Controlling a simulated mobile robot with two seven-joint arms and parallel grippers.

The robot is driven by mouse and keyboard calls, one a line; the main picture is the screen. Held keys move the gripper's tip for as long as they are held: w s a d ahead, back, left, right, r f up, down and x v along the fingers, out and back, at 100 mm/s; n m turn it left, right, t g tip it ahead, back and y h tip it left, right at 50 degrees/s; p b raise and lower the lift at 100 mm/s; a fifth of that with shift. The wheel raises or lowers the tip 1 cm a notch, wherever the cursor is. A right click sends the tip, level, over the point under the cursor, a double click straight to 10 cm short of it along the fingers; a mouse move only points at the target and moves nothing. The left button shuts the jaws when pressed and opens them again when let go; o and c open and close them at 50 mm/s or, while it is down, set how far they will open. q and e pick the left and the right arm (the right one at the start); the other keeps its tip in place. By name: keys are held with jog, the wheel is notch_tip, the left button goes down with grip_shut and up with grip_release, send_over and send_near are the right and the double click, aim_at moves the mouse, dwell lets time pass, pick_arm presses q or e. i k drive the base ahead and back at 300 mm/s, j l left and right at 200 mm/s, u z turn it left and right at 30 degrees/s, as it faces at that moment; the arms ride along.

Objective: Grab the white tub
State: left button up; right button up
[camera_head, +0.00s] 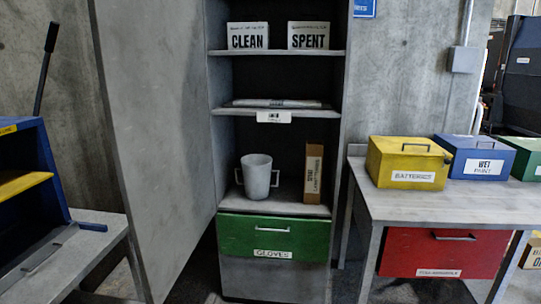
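The white tub (257,177) stands upright on the lowest open shelf of the grey cabinet (217,150). It is round, open at the top, with a handle on each side. Only part of its inside shows. Neither of my grippers is in view, and nothing touches the tub except the shelf under it.
A narrow brown box (313,172) stands right of the tub. A green gloves drawer (273,238) lies below. The cabinet door (155,140) stands open at left.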

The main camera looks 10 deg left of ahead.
aim_at(256, 170)
jog(key=i+u, duration=0.1)
jog(key=i, duration=0.95)
jog(key=i+u, duration=0.15)
jog(key=i, duration=0.9)
jog(key=i+l+u, duration=0.1)
jog(key=i, duration=0.9)
